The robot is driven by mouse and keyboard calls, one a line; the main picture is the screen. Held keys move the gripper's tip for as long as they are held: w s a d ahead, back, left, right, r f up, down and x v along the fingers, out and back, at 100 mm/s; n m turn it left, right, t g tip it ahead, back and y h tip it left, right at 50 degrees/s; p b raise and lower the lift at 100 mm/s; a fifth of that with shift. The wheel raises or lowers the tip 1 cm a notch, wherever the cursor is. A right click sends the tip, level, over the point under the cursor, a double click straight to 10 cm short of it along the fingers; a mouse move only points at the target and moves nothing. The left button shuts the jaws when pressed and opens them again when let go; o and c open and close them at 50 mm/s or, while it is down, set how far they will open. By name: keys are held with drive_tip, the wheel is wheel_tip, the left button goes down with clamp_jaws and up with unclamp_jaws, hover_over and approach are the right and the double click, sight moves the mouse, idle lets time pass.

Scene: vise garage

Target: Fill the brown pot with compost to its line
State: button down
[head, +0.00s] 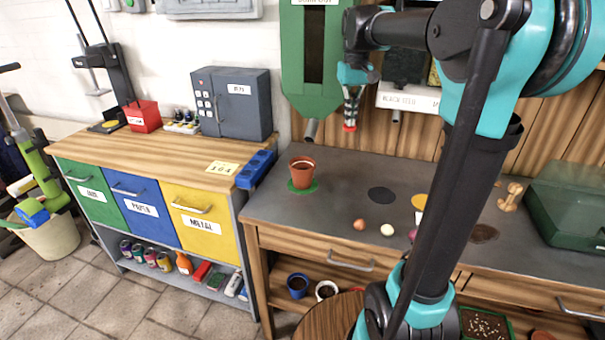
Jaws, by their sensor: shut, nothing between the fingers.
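The brown pot (301,172) stands upright on a green round mat (303,187) at the left of the dark bench top. Something dark shows inside it, but I cannot tell how full it is or see a line. Above and behind it, a green wall dispenser (297,85) has a dark window and a grey spout (311,131); its label is not clearly readable. My gripper (349,127) is shut and empty, pointing down in the air to the right of the dispenser, above the bench and apart from the pot.
A white dispenser labelled like "BLACK SEED" (408,99) hangs right of my gripper. A dark round mat (381,195), small round items (387,230) and a green case (570,205) are on the bench. My arm hides part of the bench.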

drive_tip(key=shift+r, duration=3.05)
drive_tip(key=shift+f, duration=0.15)
drive_tip(key=shift+f, duration=3)
drive_tip(key=shift+r, duration=3.15)
wheel_tip(320, 180, up, 6)
